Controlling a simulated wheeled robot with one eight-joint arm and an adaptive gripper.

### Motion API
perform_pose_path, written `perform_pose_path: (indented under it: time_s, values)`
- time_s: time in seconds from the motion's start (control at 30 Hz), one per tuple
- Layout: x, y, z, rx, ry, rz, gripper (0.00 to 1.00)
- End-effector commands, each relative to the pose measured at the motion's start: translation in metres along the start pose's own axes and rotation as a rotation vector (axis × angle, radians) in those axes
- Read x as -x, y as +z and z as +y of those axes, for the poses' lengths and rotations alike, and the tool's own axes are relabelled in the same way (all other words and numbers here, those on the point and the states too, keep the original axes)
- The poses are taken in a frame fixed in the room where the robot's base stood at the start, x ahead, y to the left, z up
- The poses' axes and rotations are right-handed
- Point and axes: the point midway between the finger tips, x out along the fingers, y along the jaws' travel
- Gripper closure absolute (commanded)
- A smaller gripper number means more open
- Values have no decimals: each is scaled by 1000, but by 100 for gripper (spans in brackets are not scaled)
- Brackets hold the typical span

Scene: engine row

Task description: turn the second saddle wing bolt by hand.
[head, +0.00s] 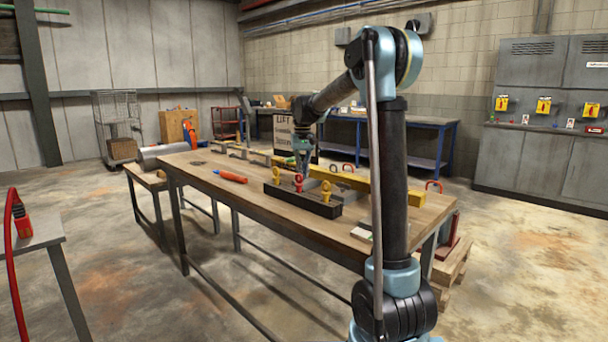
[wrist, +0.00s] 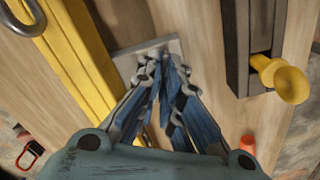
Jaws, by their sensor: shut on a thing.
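My gripper (wrist: 160,58) points down at a pale grey saddle plate (wrist: 176,46) beside the yellow beam (wrist: 62,45). Its two blue-grey fingers come together over the plate, shut on a small part that they mostly hide, which appears to be the wing bolt. I cannot make out the bolt's wings or how far it is turned. In the head view my gripper (head: 302,164) is low over the bench, behind the dark block (head: 300,200), and its tips are hard to see.
An orange-red tool (head: 230,176) lies on the wooden bench (head: 205,180). The bench's front left is clear.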

Motion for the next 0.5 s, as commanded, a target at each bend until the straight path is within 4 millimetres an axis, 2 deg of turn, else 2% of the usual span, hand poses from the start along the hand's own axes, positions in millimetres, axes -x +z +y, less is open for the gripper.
perform_pose_path:
  time_s: [0.5]
  values:
    - [-1, 0, 4, 490, 1, -2, 100]
